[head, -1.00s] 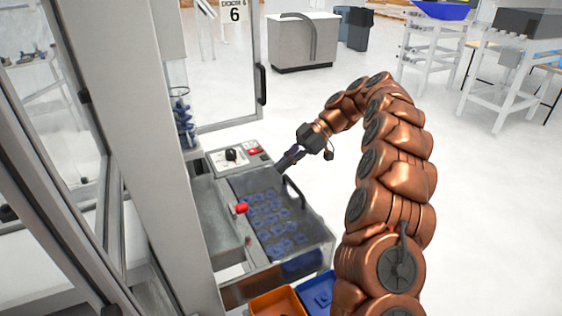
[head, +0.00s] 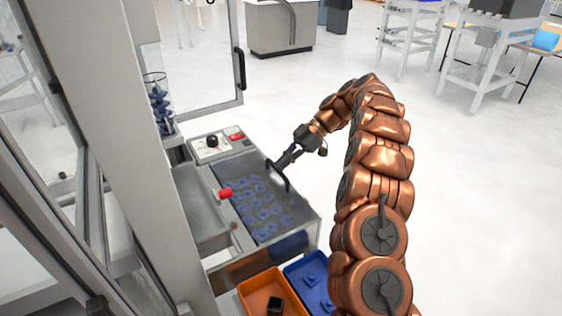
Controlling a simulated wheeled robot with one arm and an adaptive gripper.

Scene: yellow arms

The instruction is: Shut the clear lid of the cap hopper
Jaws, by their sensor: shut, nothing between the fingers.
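The cap hopper (head: 306,222) is a grey metal bin with several blue caps inside, in the middle of the head view. Its clear lid is hard to make out against the bin, and I cannot tell its exact angle. A dark bar handle (head: 286,184) shows over the bin's right side. My gripper (head: 277,164) is shut and empty. Its fingertips are at the handle's upper end and overlap it in the picture; I cannot tell whether they touch.
A red knob (head: 225,193) sits at the bin's left edge. A control panel (head: 215,148) is behind it. An orange tray (head: 262,288) holding a dark item and a blue tray (head: 301,269) are in front. A grey post (head: 135,150) and open door (head: 240,70) stand left.

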